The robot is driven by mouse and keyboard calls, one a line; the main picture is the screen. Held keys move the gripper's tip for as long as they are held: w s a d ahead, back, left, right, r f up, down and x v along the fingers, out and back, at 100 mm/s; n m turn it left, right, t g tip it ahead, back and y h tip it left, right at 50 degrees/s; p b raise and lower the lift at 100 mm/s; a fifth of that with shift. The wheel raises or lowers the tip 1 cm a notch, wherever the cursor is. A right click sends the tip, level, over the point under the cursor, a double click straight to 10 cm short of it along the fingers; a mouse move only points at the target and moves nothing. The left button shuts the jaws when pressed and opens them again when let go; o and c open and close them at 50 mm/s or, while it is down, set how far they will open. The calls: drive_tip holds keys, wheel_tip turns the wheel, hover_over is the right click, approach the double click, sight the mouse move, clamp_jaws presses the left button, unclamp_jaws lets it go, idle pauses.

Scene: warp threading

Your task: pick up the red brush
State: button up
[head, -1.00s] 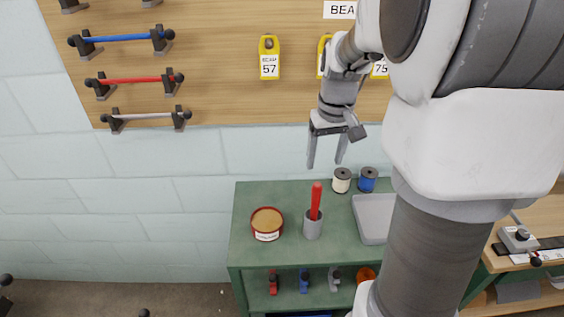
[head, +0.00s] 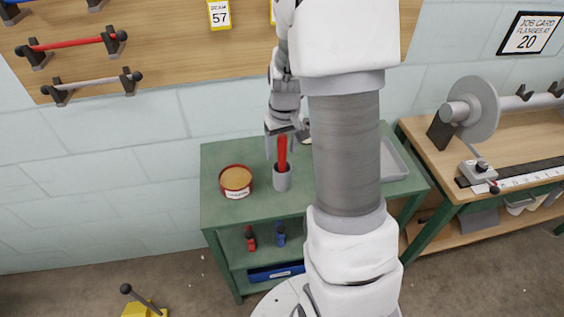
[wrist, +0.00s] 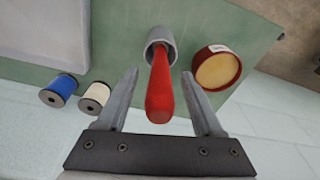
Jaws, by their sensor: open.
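The red brush (head: 282,153) stands upright in a grey cup (head: 282,180) on the green table. In the wrist view the red handle (wrist: 160,92) points toward me, its lower end inside the cup (wrist: 160,42). My gripper (head: 284,146) is at the top of the handle. In the wrist view my gripper (wrist: 160,103) is open, with one finger on each side of the handle and a visible gap to both. The brush's lower end is hidden in the cup.
A round tin (head: 236,181) stands left of the cup. A blue spool (wrist: 59,91) and a white spool (wrist: 95,97) stand near the wall. A grey tray (head: 393,160) lies on the right, partly behind my arm. Bare green tabletop (head: 222,155) shows at the left.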

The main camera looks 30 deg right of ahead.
drive_tip(key=shift+f, duration=0.3)
clamp_jaws()
idle(0.3)
